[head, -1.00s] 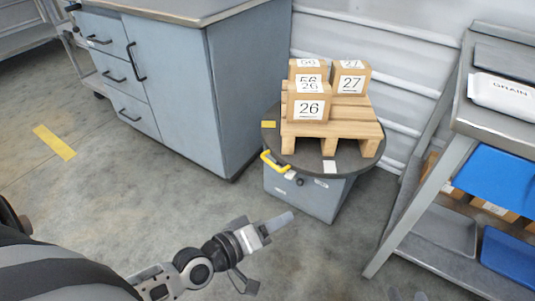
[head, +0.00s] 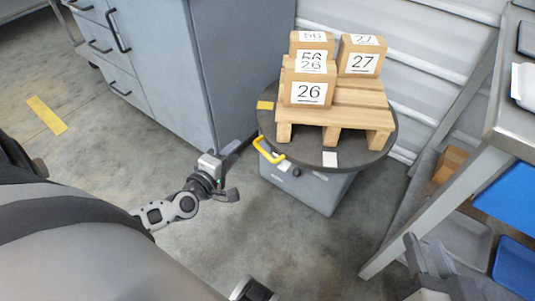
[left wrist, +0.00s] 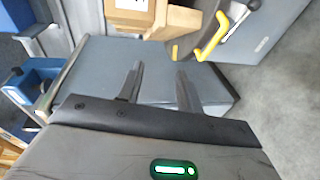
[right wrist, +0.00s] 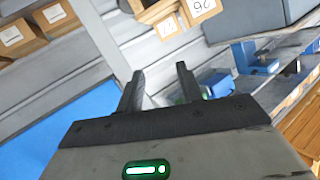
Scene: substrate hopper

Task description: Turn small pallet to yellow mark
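The small wooden pallet (head: 335,115) sits on a round dark turntable top (head: 382,152) and carries boxes labelled 56, 26 and 27. A yellow mark (head: 265,105) lies at the turntable's left edge, and a white mark (head: 330,159) at its front edge. A yellow handle (head: 268,151) is at the front-left rim; it also shows in the left wrist view (left wrist: 212,38). My left gripper (head: 230,150) is left of the handle, apart from it; its fingers stand open and empty in the left wrist view (left wrist: 159,72). My right gripper (head: 425,255) is open and empty at lower right.
A grey-blue drawer cabinet (head: 170,70) stands left of the turntable, close behind my left gripper. A metal shelf rack (head: 425,205) with blue trays (head: 510,190) stands at right, near my right gripper. Floor in front of the turntable is clear.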

